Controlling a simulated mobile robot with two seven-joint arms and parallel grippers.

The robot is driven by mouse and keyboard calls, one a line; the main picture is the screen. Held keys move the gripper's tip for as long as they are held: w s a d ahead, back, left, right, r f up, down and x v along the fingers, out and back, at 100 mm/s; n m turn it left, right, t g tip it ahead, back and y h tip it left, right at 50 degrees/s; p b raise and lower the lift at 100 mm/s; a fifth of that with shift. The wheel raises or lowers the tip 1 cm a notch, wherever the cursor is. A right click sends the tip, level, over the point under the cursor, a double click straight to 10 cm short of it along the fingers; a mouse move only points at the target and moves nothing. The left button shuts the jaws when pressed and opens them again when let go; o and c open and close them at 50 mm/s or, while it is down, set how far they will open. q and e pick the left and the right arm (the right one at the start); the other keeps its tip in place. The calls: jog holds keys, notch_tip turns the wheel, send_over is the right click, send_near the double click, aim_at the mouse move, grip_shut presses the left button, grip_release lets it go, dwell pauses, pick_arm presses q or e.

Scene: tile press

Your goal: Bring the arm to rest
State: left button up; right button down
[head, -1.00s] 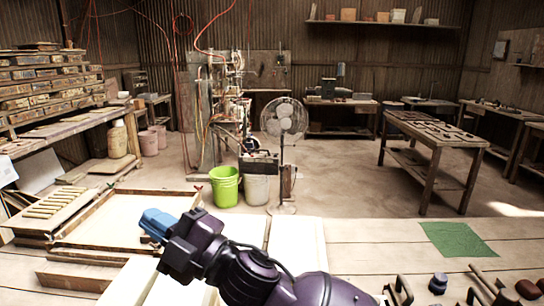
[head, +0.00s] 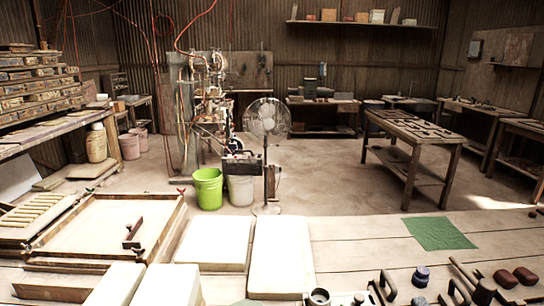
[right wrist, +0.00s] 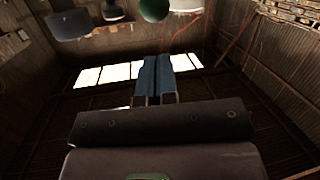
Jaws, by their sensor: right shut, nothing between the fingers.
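My right gripper (right wrist: 157,78) shows in the right wrist view, its two blue fingers side by side, shut with nothing between them. Behind the fingers in that view are the dark corrugated wall and bright window panes (right wrist: 137,72), so it points away from the bench top. Neither arm nor gripper shows in the head view. My left gripper is in no view.
The bench (head: 350,232) fills the front. On it are a wooden-framed tray (head: 100,215) holding a dark-handled tool (head: 133,233), white slabs (head: 282,258), a green cloth (head: 440,233) and several small tools at the front right. A fan (head: 266,120) and green bucket (head: 208,188) stand beyond.

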jog(key=s+d+f+m+g+h, duration=0.1)
jog(key=s+d+f+g, duration=0.1)
jog(key=s+d+f, duration=0.2)
jog(key=s+d+f+m+g+h, duration=0.1)
jog(key=s+d+f+g+h, duration=0.1)
jog(key=s+d+f, duration=0.3)
jog(key=s+f, duration=0.4)
jog(key=s, duration=0.4)
jog(key=shift+f+m, duration=0.3)
jog(key=shift+f, duration=0.1)
